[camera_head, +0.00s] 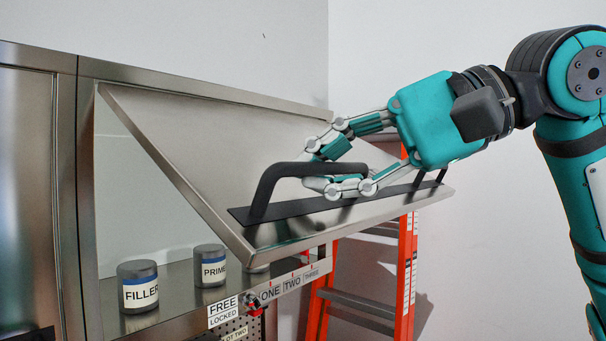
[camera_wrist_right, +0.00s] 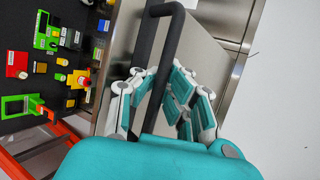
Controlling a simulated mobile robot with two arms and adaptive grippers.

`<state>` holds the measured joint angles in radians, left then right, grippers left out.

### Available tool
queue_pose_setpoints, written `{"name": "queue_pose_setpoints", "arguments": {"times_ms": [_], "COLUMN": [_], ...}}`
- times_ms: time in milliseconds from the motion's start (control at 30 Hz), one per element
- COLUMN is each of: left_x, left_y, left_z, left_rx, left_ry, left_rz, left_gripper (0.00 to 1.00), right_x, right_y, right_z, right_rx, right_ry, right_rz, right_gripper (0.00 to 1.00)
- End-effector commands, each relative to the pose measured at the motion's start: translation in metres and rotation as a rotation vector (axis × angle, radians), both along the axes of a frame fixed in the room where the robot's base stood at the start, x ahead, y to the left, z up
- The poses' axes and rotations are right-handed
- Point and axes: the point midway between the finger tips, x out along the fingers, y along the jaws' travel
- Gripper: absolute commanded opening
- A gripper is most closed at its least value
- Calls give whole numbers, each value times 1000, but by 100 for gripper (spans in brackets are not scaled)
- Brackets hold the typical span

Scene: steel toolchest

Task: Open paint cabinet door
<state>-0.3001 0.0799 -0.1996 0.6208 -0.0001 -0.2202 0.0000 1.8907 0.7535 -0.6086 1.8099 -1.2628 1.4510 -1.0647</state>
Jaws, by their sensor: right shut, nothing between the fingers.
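The cabinet door (camera_head: 215,130) is a steel flap hinged along its top edge. It stands partly open, tilted outward, with a gap below it into the cabinet. A black bar handle (camera_head: 266,187) is fixed near its lower edge; it also shows in the right wrist view (camera_wrist_right: 149,60). My right gripper (camera_head: 311,168) is at the handle, one finger above the bar and one below in the head view. It is shut, with nothing gripped. Whether the fingers touch the bar is unclear. My left gripper is not in view.
A can labelled FILLER (camera_head: 140,290) and a PRIME-labelled can (camera_head: 209,268) stand on the shelf under the door. A FREE/LOCKED label (camera_head: 223,311) is on the front edge. An orange ladder (camera_head: 404,285) stands at the right. A tool board (camera_wrist_right: 60,60) shows in the right wrist view.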

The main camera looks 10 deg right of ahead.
Motion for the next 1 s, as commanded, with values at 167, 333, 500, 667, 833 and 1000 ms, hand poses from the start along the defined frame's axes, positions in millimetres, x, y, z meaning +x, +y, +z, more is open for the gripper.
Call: {"name": "queue_pose_setpoints", "arguments": {"times_ms": [167,333,500,667,833,1000], "left_x": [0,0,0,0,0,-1], "left_y": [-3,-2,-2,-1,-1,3], "left_z": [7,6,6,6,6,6], "left_rx": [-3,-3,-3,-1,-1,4], "left_ry": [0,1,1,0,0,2], "left_rz": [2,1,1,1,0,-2], "left_gripper": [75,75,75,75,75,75], "right_x": [-3,-4,-4,-3,-3,-4], "right_y": [-1,-1,-1,-1,-1,-4], "right_z": [7,7,7,7,7,8], "right_rx": [-14,-15,-15,-14,-13,-13], "right_ry": [15,18,18,18,18,18], "right_rz": [3,4,4,4,2,1], "right_gripper": [0,0,0,17,20,20]}}
